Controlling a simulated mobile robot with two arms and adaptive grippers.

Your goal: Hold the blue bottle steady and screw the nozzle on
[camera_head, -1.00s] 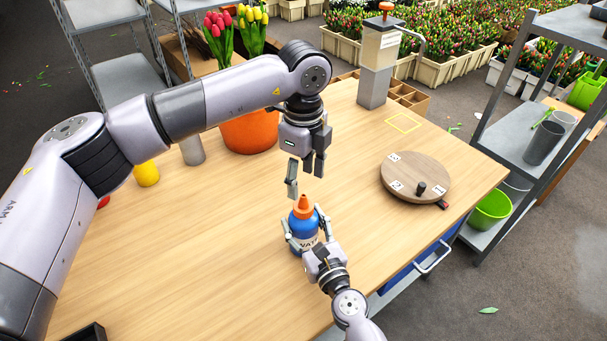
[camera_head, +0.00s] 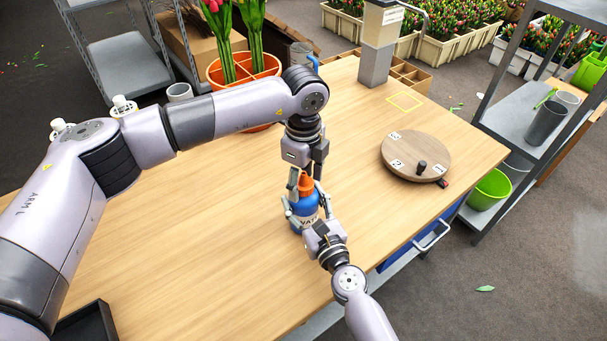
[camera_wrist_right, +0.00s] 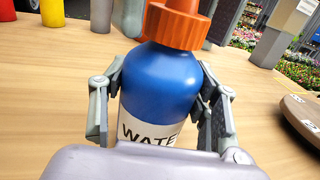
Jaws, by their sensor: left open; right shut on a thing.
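The blue bottle (camera_head: 301,208) stands upright on the wooden table, and its "WATE…" label shows in the right wrist view (camera_wrist_right: 165,85). The orange nozzle (camera_head: 306,185) sits on the bottle's top; I cannot tell how tightly it is seated. In the right wrist view the nozzle's ribbed collar (camera_wrist_right: 176,30) shows, its tip cut off by the frame. My right gripper (camera_head: 304,220) is shut on the bottle's body, one finger on each side. My left gripper (camera_head: 307,178) points down from above, open, with its fingers around the nozzle; any contact is unclear.
A round wooden turntable (camera_head: 416,155) with a black knob lies to the right on the table (camera_head: 220,220). An orange pot (camera_head: 225,75) with tulips stands behind my left arm. A black tray (camera_head: 85,325) is at the front left. The table left of the bottle is clear.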

